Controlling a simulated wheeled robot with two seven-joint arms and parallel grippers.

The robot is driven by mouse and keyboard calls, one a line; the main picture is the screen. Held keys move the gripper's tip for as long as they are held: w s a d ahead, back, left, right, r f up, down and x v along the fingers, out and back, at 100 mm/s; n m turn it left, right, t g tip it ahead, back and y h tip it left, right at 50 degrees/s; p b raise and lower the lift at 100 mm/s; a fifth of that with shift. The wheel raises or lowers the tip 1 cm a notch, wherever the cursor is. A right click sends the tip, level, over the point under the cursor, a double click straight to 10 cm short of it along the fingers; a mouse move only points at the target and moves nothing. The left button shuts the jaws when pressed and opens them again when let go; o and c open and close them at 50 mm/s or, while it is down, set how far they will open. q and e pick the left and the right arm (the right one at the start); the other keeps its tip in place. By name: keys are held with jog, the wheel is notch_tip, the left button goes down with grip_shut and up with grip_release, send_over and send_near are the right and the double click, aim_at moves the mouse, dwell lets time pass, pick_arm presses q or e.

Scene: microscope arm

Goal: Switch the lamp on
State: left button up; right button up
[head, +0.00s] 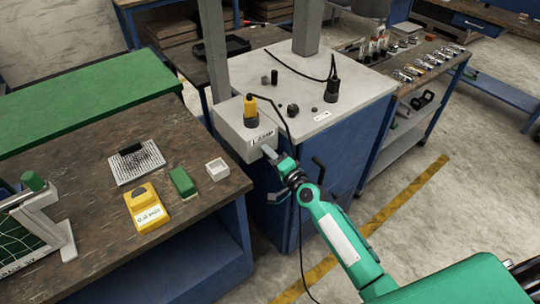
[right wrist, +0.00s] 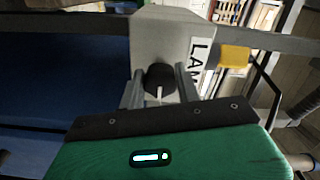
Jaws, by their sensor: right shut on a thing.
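The lamp box (head: 232,135) is a light grey box with a LAMP label, at the front left corner of the grey-topped blue cabinet. In the right wrist view the box (right wrist: 165,38) fills the top middle, with its label partly cut off. A black knob (right wrist: 160,78) with a white pointer line sits on its face. My right gripper (head: 270,160) is at the front of the box in the head view. In the right wrist view its two fingers (right wrist: 160,92) are shut on the knob, one on each side. The knob is hidden in the head view. My left gripper is not in view.
A yellow plug (head: 250,112) with a black cable stands on the box. A wooden bench (head: 90,230) at left holds a yellow device (head: 147,207), a green block (head: 182,181) and a white tray (head: 217,169). The cabinet top (head: 350,115) has small black fittings and free room.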

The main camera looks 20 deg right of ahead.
dwell(0.4)
jog(key=o, duration=1)
jog(key=shift+c, duration=0.2)
jog(key=shift+s, duration=0.1)
jog(key=b+v, duration=0.2)
jog(key=v, duration=1.1)
jog(key=shift+s+d, duration=0.15)
jog(key=shift+s, duration=0.15)
